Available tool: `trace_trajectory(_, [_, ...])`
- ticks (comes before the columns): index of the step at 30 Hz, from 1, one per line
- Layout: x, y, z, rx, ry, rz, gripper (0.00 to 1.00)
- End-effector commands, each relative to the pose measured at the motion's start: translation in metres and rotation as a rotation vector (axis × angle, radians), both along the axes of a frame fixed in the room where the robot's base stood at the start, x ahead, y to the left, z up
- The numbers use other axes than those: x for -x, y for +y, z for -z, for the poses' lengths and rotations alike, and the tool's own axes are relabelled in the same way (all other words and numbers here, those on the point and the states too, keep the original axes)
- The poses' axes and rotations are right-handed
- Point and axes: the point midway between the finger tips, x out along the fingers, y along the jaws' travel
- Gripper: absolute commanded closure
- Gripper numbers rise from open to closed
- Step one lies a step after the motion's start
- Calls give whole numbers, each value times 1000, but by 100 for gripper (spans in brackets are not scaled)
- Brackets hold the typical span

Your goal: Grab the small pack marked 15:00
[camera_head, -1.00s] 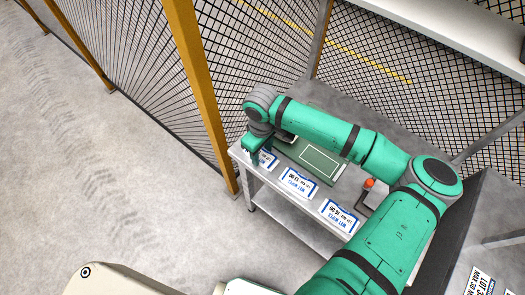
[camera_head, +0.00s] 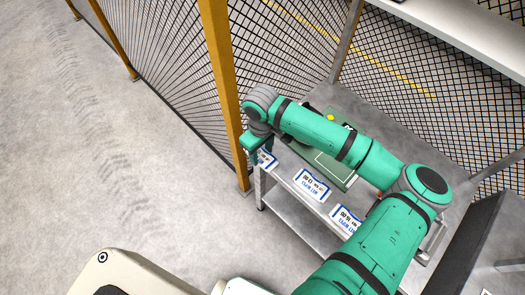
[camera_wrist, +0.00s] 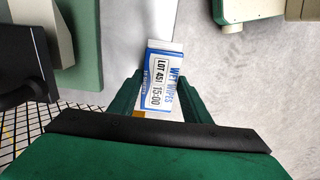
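The rest of that pack is hidden by the gripper.
Two similar packs, a middle one (camera_head: 312,185) and one marked 16:00 (camera_head: 346,219), lie along the front of the metal table (camera_head: 290,205). A green board (camera_head: 330,168) lies behind them, partly under my arm. A yellow post (camera_head: 222,75) and mesh fence stand close by. Open floor lies left.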

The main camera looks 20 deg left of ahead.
Motion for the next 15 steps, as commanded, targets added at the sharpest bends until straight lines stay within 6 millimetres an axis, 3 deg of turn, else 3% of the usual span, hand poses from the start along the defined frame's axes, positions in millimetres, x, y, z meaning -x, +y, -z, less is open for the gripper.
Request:
trace_trajectory(1, [0,0,0,0,0,-1,45])
trace_trajectory(3, [0,0,0,0,0,-1,35])
trace_trajectory(15, [-1,0,-9,-2,-2,1,35])
